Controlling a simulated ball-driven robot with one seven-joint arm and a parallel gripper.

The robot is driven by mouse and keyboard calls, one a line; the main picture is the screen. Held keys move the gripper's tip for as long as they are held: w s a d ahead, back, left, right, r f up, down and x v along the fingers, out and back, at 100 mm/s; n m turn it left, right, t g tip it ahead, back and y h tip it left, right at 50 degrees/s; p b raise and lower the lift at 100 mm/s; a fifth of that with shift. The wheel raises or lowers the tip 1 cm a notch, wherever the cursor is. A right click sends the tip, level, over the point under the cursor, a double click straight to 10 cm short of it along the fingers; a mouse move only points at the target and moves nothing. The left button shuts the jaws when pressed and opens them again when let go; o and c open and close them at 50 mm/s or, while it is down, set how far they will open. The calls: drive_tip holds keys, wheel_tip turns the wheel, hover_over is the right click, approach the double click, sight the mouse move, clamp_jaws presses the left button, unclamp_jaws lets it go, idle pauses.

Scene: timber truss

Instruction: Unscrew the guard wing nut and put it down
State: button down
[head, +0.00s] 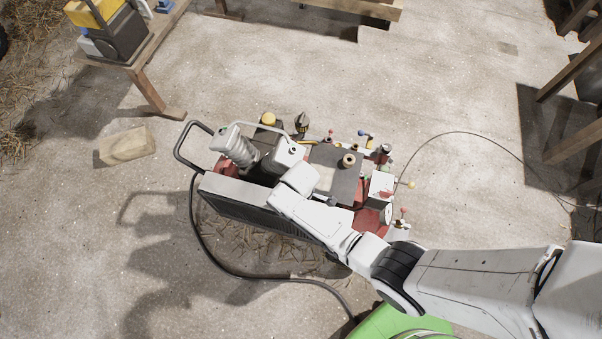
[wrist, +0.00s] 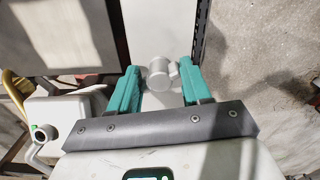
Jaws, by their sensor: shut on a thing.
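In the wrist view, a pale grey rounded piece with a small side lobe, which looks like the guard wing nut (wrist: 157,76), sits between the two teal fingers of my gripper (wrist: 159,71). The gripper is shut on it. Behind it is a light grey panel (wrist: 157,25), probably the guard. I cannot tell whether the nut is still on its thread. In the head view, my white arm reaches over a machine with a long pale side panel (head: 240,198); my fingertips and the nut are hidden there.
The machine has a black tube handle (head: 181,154), a yellow cap (head: 268,118) and several small valves. A black hose (head: 200,235) runs along the floor. A wooden block (head: 127,146) lies to the left, and a timber bench (head: 150,45) stands at upper left. Open concrete floor surrounds the machine.

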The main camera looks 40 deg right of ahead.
drive_tip(key=n, duration=0.3)
drive_tip(key=shift+n, duration=0.4)
drive_tip(key=n, duration=0.3)
drive_tip(key=shift+n, duration=0.3)
drive_tip(key=shift+r, duration=0.65)
drive_tip(key=shift+r, duration=0.55)
drive_tip(key=shift+r, duration=2)
